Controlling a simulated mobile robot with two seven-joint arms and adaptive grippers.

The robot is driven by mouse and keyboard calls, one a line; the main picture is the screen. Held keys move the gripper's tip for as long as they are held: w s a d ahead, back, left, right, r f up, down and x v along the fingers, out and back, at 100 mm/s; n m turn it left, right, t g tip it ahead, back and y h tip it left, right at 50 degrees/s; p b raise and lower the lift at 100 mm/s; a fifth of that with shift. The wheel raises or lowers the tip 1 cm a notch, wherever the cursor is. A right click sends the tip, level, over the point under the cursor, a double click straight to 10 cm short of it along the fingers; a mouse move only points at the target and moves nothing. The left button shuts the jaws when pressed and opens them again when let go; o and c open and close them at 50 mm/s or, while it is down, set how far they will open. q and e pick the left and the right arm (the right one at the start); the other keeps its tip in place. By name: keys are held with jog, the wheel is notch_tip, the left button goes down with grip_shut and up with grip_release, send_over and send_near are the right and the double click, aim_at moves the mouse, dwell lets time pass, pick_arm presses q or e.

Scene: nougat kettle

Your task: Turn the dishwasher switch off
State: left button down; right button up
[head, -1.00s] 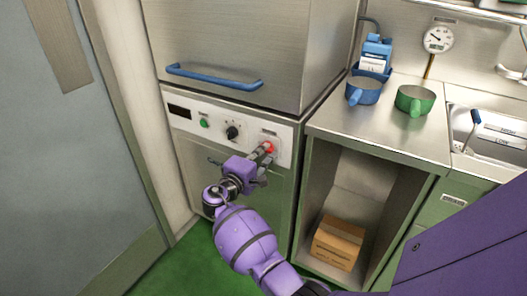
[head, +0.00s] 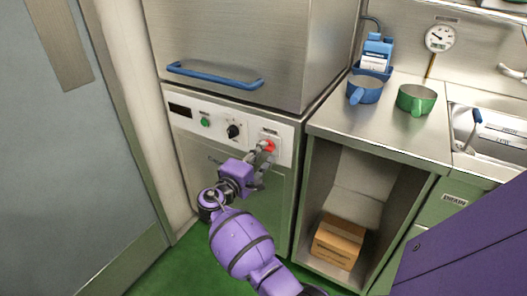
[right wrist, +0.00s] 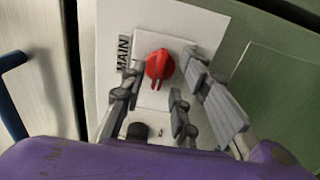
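The dishwasher's red switch (head: 268,146) is a rotary knob on the white control panel, at its right end. In the right wrist view the red knob (right wrist: 159,65) sits on a white plate beside a label reading MAIN. My right gripper (head: 261,158) is just in front of the switch. In the wrist view its open fingers (right wrist: 160,75) lie on either side of the knob, with visible gaps; I cannot tell how deep they reach around it. Nothing is held. My left gripper is not in view.
The panel (head: 218,123) also has a green button (head: 205,122) and a black knob (head: 233,131). A blue handle (head: 215,80) juts out above.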

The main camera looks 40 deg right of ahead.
jog(key=v, duration=1)
jog(key=shift+a, duration=0.1)
